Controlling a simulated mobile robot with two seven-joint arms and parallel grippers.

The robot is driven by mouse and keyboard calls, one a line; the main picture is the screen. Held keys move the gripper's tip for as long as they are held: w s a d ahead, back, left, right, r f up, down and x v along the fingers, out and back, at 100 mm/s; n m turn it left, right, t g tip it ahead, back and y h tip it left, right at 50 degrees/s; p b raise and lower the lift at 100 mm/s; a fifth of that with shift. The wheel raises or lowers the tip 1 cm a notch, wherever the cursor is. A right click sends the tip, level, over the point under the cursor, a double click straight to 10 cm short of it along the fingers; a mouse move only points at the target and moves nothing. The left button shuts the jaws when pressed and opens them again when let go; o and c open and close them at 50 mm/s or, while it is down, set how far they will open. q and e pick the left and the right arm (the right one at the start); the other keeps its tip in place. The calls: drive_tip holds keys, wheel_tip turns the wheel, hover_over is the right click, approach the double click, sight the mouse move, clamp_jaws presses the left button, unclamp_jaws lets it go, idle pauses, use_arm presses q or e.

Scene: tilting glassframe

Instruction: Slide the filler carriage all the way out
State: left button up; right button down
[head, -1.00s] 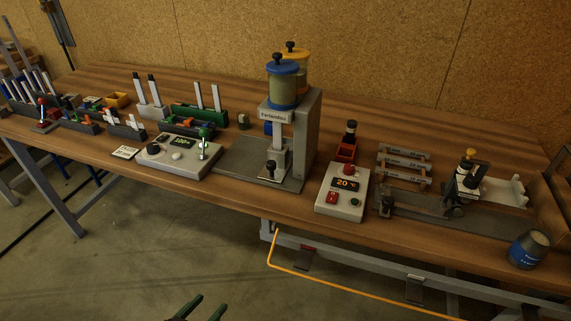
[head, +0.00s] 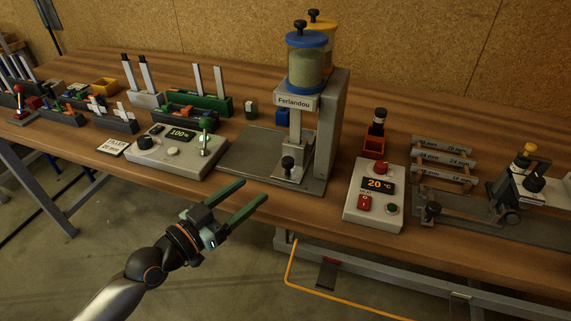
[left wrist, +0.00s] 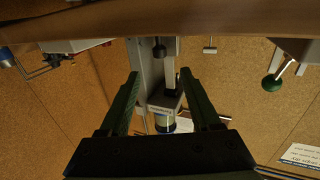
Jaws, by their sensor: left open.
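The filler (head: 327,130) is a grey stand labelled Ferlandou, with a blue-lidded hopper (head: 307,62) on top. Low at its front, a small carriage with a black knob (head: 288,163) sits on the grey base plate (head: 240,158). The knob also shows in the left wrist view (left wrist: 160,50), between the finger lines. My left gripper (head: 254,190) is open and empty, its green fingers pointing toward the filler. It is in front of the base plate and apart from the knob. My right gripper is not in view.
A control box (head: 174,153) with a green-tipped lever stands left of the filler. A heater box (head: 375,197) reading 20 °C stands to its right. An orange rail (head: 330,292) runs below the table edge.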

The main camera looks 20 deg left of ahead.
sight(284, 166)
use_arm(q)
drive_tip(key=x, duration=1.1)
drive_tip(key=shift+w+d+p, duration=0.1)
drive_tip(key=shift+p, duration=0.3)
clamp_jaws()
idle(0.8)
